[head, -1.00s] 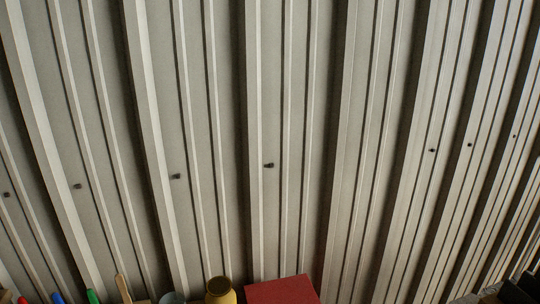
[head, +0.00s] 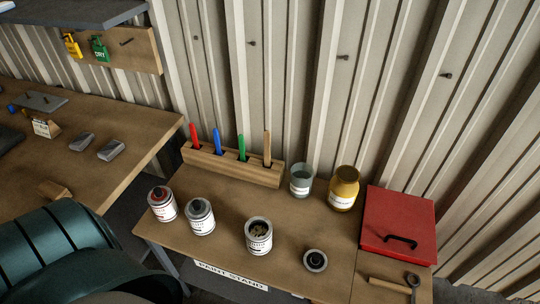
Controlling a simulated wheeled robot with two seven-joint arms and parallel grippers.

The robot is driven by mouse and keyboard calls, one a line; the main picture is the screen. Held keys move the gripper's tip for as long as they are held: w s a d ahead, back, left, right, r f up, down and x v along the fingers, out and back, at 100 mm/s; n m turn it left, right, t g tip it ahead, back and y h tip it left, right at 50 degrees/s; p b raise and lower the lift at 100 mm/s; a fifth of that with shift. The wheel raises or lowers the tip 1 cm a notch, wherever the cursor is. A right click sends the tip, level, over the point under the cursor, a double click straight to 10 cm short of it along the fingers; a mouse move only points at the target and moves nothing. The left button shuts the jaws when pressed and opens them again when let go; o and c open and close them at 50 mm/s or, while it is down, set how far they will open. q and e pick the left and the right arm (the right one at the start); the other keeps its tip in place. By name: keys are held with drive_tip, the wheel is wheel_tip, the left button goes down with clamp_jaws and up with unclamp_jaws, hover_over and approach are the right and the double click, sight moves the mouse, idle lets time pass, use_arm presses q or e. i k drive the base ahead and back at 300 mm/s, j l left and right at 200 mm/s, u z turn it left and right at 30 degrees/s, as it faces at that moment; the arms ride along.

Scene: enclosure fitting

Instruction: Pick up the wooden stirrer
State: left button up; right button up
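The wooden stirrer (head: 267,149) stands upright in the right-hand slot of a wooden rack (head: 215,167) at the back of the paint stand (head: 205,250). It is a plain light-brown stick, and its lower end is hidden in the rack. Red (head: 194,136), blue (head: 217,140) and green (head: 242,147) handled sticks stand in the same rack to its left. Neither of my grippers is in view.
Several cans, including an open one (head: 258,237), stand in front of the rack. A glass cup (head: 301,181), yellow jar (head: 343,190) and red box (head: 398,222) stand right. The corrugated wall (head: 285,80) is close behind. A workbench (head: 120,160) is at left.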

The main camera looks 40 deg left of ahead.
sight(267, 134)
drive_tip(key=u, duration=1.2)
